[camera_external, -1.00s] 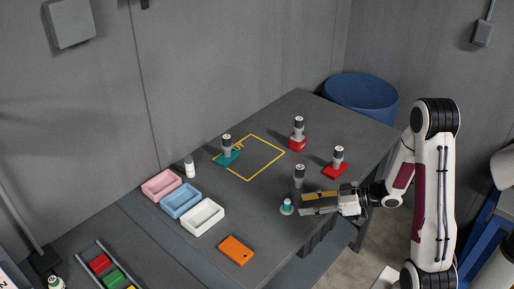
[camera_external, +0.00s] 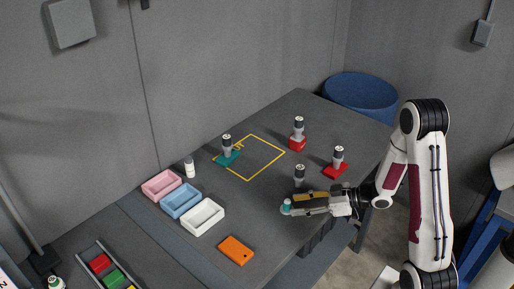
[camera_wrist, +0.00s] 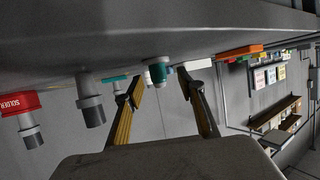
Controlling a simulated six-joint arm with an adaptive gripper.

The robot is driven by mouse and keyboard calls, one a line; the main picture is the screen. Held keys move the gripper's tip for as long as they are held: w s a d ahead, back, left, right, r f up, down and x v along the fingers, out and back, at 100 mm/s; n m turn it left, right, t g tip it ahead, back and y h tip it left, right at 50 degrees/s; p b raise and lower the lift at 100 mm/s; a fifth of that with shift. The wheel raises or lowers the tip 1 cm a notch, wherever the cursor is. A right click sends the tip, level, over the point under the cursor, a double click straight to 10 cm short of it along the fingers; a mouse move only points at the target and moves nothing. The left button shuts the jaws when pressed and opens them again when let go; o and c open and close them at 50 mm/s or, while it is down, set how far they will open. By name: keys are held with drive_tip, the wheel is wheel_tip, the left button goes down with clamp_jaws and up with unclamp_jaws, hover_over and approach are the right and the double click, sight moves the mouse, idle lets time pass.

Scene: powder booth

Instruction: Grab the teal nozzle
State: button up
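The teal nozzle (camera_external: 287,204) is a small upright piece near the front edge of the grey table. In the wrist view, which shows the scene upside down, the teal nozzle (camera_wrist: 161,72) appears between the fingertips. My gripper (camera_external: 293,206) is low over the table, lying almost level, with its tips at the nozzle. In the wrist view my gripper (camera_wrist: 165,78) has its two fingers wide apart, with visible space beside the nozzle. I cannot tell whether either finger touches it. In the external view the fingertips hide part of the nozzle's lower end.
A grey cylinder piece (camera_external: 299,172) stands close behind my gripper. Red-based pieces (camera_external: 334,171) and a teal-based piece (camera_external: 228,158) stand farther back. A yellow outline (camera_external: 248,180) marks the table. An orange plate (camera_external: 236,250) and a white tray (camera_external: 203,217) lie to the left.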

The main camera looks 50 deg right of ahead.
sight(287, 203)
drive_tip(key=shift+x, duration=2.45)
drive_tip(key=shift+w+d, duration=0.1)
drive_tip(key=shift+d, duration=0.05)
clamp_jaws()
